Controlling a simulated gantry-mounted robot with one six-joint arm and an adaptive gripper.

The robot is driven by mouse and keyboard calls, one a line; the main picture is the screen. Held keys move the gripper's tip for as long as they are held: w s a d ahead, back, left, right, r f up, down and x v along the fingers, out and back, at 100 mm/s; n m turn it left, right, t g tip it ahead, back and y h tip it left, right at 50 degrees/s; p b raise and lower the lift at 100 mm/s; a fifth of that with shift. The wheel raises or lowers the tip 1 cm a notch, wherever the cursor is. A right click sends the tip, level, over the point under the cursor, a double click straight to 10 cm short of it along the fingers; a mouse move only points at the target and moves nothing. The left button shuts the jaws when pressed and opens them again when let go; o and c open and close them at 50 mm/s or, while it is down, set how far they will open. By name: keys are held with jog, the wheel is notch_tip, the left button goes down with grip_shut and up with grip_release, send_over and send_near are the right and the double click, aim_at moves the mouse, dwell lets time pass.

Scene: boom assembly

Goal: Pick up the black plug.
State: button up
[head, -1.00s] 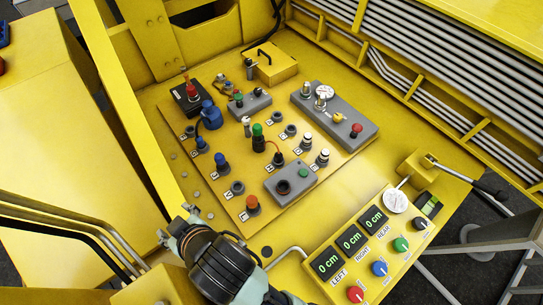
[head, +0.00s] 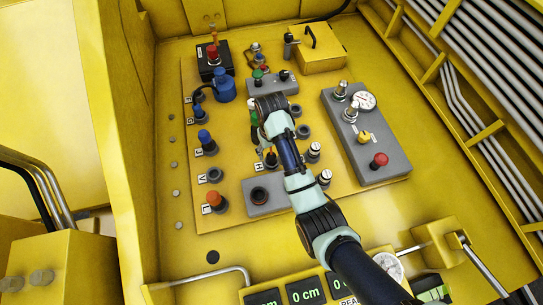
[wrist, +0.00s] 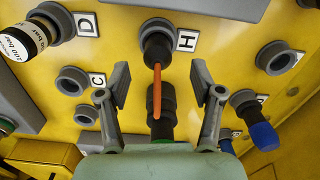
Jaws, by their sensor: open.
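The black plug (wrist: 157,49) sits in a grey socket beside the label H in the wrist view, with an orange cable coming off it toward me. In the head view the black plug (head: 271,158) shows just left of my arm. My gripper (wrist: 160,85) is open, its two fingers apart on either side of the cable. The plug lies ahead of the fingertips, roughly centred, with nothing held. In the head view my gripper (head: 268,108) is over the middle of the board, its fingertips mostly hidden by the arm.
A larger black plug with a green part (wrist: 161,113) lies between my fingers in the wrist view. A blue plug (wrist: 262,134) stands at right and a white-and-black cylinder (wrist: 24,38) at upper left. Empty socket C (wrist: 72,81) is left of my gripper.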

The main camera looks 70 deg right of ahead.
aim_at(271, 154)
notch_tip(271, 154, down, 5)
jog(key=shift+d+f, duration=0.1)
jog(key=shift+d, duration=0.05)
grip_shut()
dwell(0.4)
notch_tip(271, 154, up, 8)
jog(key=shift+d+f+p, duration=0.1)
jog(key=shift+f+p, duration=0.05)
jog(key=shift+p, duration=0.15)
notch_tip(271, 154, up, 12)
jog(key=p, duration=1)
jog(key=shift+r+p, duration=0.25)
jog(key=shift+p, duration=0.15)
